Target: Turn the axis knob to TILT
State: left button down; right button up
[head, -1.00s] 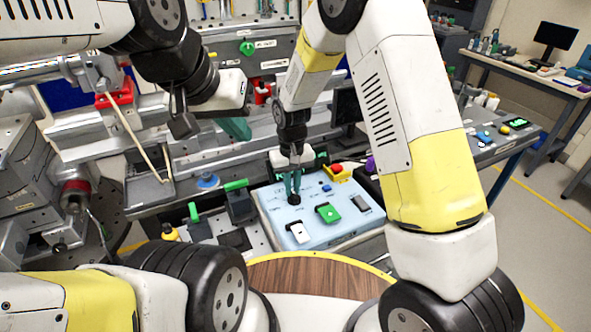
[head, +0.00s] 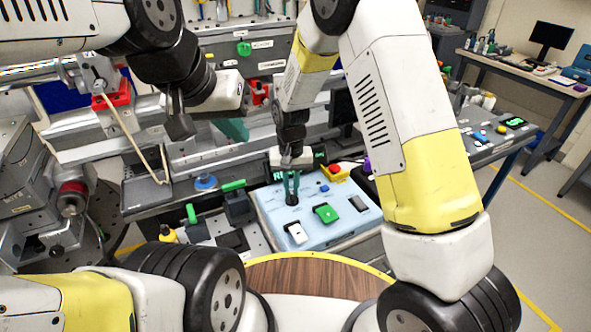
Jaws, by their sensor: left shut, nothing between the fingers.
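The blue-grey control box (head: 335,232) sits low in the middle of the head view. A black knob (head: 291,200) stands on its left part, mostly covered by my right gripper (head: 292,193). The teal fingers of my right gripper point down at the knob, with their tips at or around its top. I cannot tell how firmly they hold it. The knob's pointer and labels are too small or hidden to read. A display with green characters (head: 277,163) is partly hidden behind this gripper. My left gripper (head: 238,132) is shut and empty, above the bench behind the box.
Green-handled clamps (head: 233,186) stand left of the box. A round wooden top (head: 310,278) lies in front.

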aim_at(292, 191)
jog(key=o, duration=0.4)
notch_tip(292, 191, up, 8)
jog(key=shift+f, duration=0.2)
jog(key=shift+r, duration=0.15)
